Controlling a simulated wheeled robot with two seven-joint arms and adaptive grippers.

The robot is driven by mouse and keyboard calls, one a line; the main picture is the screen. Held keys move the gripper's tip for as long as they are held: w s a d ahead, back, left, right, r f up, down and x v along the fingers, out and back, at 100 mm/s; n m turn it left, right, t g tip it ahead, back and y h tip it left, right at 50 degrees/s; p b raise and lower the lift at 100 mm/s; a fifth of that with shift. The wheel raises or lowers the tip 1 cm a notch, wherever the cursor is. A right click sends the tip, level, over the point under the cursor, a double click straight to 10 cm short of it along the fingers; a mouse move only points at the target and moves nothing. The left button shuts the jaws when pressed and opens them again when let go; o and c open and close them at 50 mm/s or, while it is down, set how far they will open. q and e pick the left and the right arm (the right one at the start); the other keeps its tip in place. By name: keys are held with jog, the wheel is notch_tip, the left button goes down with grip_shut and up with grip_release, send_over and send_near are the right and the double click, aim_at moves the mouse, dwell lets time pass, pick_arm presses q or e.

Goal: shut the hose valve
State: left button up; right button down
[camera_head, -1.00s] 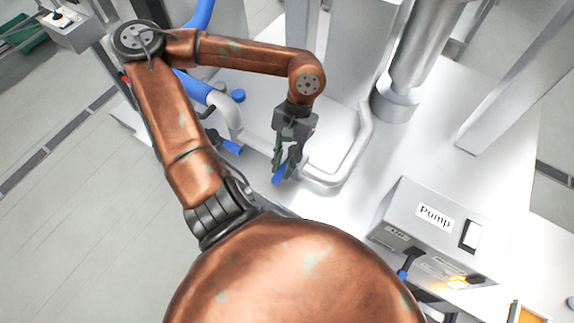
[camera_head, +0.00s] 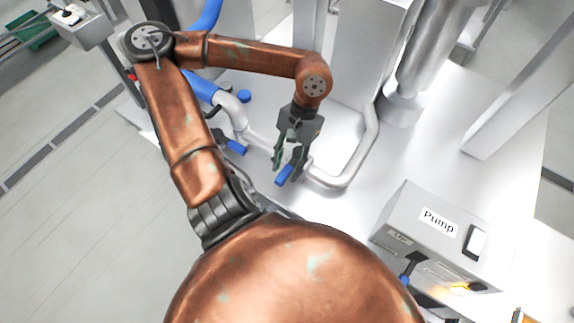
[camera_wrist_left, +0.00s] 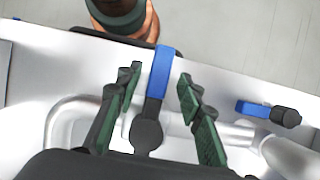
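My left gripper (camera_head: 288,166) is open, with its dark green fingers over a blue lever handle (camera_head: 285,174) on the silver pipe. In the left wrist view, the fingers (camera_wrist_left: 158,85) stand either side of this handle (camera_wrist_left: 160,72), with gaps on both sides. Its dark arm runs to a round hub, crossways to the pipe. A second blue handle (camera_head: 236,147) lies to the left, near the blue hose (camera_head: 200,90); it also shows in the left wrist view (camera_wrist_left: 253,109). I cannot tell which handle is the hose valve. My right gripper is not in view.
A grey box labelled Pump (camera_head: 437,221) stands at the right with a white switch, a blue-tipped lever and a lit orange lamp. A thick silver column (camera_head: 425,60) rises behind. The white bench (camera_head: 365,185) is clear between pipe and pump box.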

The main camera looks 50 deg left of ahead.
aim_at(296, 158)
pick_arm(q)
jog(key=v, duration=1.2)
